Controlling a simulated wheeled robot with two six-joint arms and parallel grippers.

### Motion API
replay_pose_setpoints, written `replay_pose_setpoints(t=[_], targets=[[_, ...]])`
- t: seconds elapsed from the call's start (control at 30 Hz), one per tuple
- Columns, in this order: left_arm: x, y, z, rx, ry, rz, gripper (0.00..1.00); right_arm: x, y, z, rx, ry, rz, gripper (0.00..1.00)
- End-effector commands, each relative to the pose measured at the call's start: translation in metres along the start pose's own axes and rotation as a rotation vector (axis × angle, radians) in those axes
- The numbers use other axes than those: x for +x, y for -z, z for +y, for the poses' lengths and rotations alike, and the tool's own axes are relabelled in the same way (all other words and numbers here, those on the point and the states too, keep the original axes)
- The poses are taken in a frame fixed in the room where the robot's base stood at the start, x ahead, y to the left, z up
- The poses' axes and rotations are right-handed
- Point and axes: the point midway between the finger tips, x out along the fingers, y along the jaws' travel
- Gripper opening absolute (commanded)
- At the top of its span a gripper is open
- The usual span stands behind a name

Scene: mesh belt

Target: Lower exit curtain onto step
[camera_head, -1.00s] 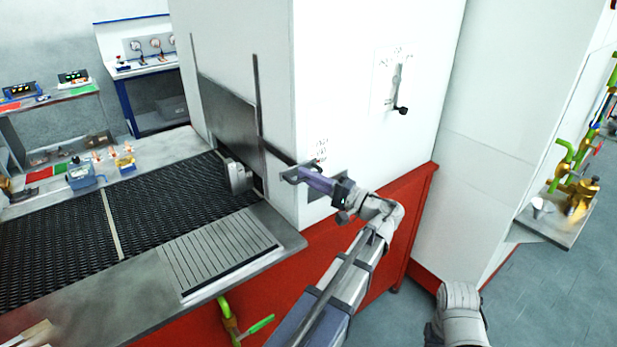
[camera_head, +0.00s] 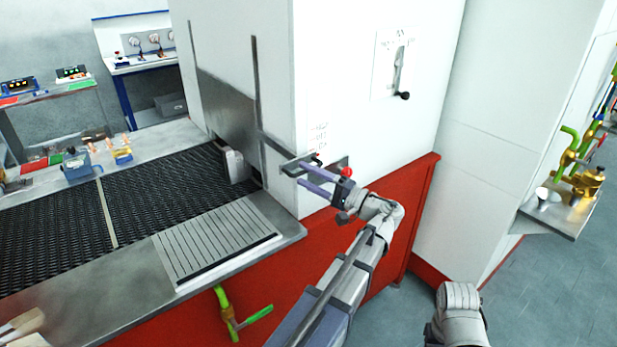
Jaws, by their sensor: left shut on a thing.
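The exit curtain (camera_head: 226,108) is a grey metal plate in the opening of the white furnace housing, at the belt's end. It hangs part-way down between two dark vertical slots. A dark bar (camera_head: 276,147) runs from the curtain's near side around the housing corner. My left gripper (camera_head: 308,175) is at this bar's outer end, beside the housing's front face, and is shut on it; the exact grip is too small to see. A light-grey block (camera_head: 232,165) stands on the belt at the opening, close to the curtain's lower edge; whether they touch is unclear. My right gripper is out of view.
The black mesh belt (camera_head: 150,193) and a ribbed plate (camera_head: 213,243) lie to the left. A red knob (camera_head: 347,172) is beside my left gripper. A lever panel (camera_head: 396,62) is higher on the housing. A green-handled valve (camera_head: 238,318) is below the ribbed plate.

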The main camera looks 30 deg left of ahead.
Motion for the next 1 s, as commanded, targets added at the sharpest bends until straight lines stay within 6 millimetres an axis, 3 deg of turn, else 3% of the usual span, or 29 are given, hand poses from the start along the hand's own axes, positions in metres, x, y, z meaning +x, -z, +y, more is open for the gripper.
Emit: replay_pose_setpoints(t=[0.53,0.57,0.67,1.0], targets=[[-0.0003,-0.0004,0.0048,0.001,-0.016,-0.001,0.18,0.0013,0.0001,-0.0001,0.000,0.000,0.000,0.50],[-0.0003,-0.0004,0.0048,0.001,-0.016,-0.001,0.56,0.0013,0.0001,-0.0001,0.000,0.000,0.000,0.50],[-0.0002,-0.0003,0.0047,0.001,-0.016,-0.001,0.45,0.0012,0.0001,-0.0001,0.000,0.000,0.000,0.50],[-0.0012,-0.0001,0.0041,0.001,-0.015,0.000,0.45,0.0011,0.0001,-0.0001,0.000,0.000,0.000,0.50]])
